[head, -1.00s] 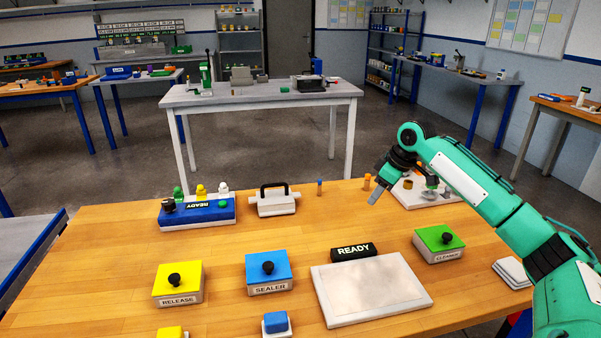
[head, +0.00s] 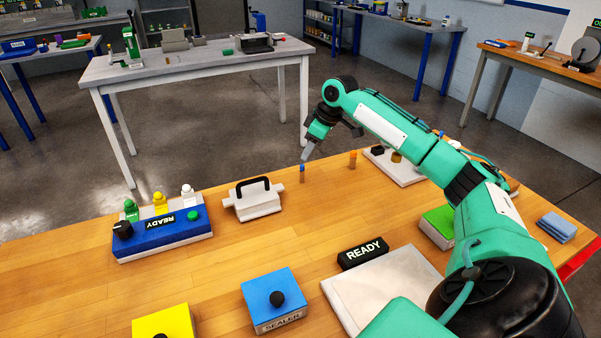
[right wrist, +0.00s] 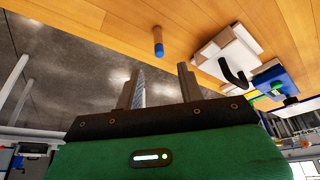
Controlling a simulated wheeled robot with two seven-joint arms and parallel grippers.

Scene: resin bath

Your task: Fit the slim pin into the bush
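A slim pin (head: 302,173), orange with a blue band, stands upright on the wooden bench. It also shows in the right wrist view (right wrist: 158,42). My right gripper (head: 307,154) is just above and beside it, fingers pointing down. In the right wrist view, its two fingers (right wrist: 158,82) are apart with nothing held between them; the pin is beyond the tips. A brown ring-like part (head: 397,157), which looks like the bush, sits on a white plate (head: 408,178) to the right, partly hidden by my right arm. My left gripper is out of view.
A thicker orange pin (head: 352,160) stands close to the right of the slim pin. A white block with a black handle (head: 257,206) is to the left. Further left is a blue panel (head: 160,236). A black READY sign (head: 362,252) and coloured button boxes are nearer.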

